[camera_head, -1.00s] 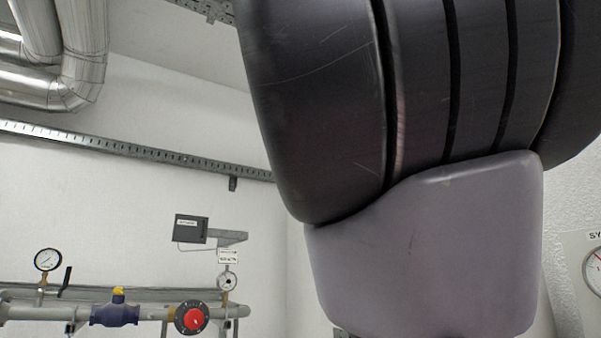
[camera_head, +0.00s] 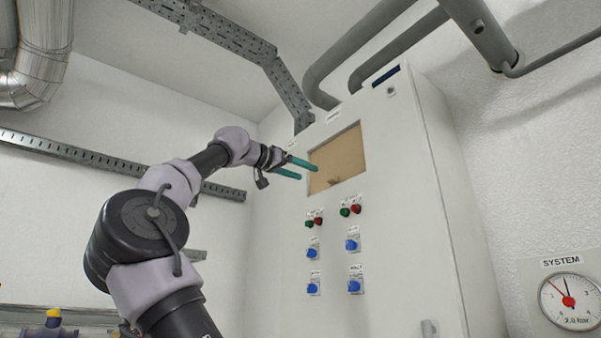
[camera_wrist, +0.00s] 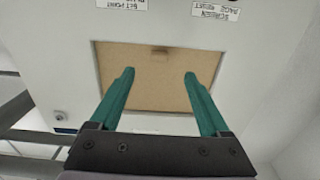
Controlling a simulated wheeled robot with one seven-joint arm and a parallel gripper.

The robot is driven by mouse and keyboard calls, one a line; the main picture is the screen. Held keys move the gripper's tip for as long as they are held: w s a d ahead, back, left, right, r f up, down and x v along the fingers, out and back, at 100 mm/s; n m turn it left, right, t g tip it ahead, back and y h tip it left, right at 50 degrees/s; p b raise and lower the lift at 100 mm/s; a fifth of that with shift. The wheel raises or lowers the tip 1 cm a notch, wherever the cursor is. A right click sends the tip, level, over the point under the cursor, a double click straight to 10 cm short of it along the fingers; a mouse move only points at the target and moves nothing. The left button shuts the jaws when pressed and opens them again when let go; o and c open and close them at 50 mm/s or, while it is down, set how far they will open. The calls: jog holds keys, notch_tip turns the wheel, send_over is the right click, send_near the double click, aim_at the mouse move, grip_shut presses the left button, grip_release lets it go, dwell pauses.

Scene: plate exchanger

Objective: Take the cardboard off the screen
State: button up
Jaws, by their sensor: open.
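The brown cardboard (camera_head: 338,158) covers the screen opening high on the front of a white cabinet. A small tab (camera_head: 334,181) sticks out near its lower edge. In the wrist view the cardboard (camera_wrist: 158,80) appears upside down, with the tab (camera_wrist: 160,50) near the top. My gripper (camera_head: 300,168) has two green fingers, apart and empty, pointing at the cardboard from the left. In the wrist view the gripper (camera_wrist: 158,76) spans much of the cardboard's width, and the tab lies beyond the fingertips, between their lines. I see no contact. The screen is hidden behind the cardboard.
The cabinet (camera_head: 400,240) carries red and green buttons (camera_head: 350,208) and blue knobs (camera_head: 353,245) below the cardboard. Grey pipes (camera_head: 400,45) and a perforated tray (camera_head: 235,38) run above. A SYSTEM gauge (camera_head: 569,300) is at the right.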

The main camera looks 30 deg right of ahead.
aim_at(329, 178)
jog(key=d, duration=0.7)
jog(key=w+d, duration=0.1)
jog(key=d, duration=0.3)
jog(key=shift+r, duration=0.2)
grip_shut()
jog(key=shift+r, duration=0.3)
jog(key=shift+a, duration=0.8)
dwell(1.0)
jog(key=shift+s+a, duration=0.1)
jog(key=shift+a, duration=0.7)
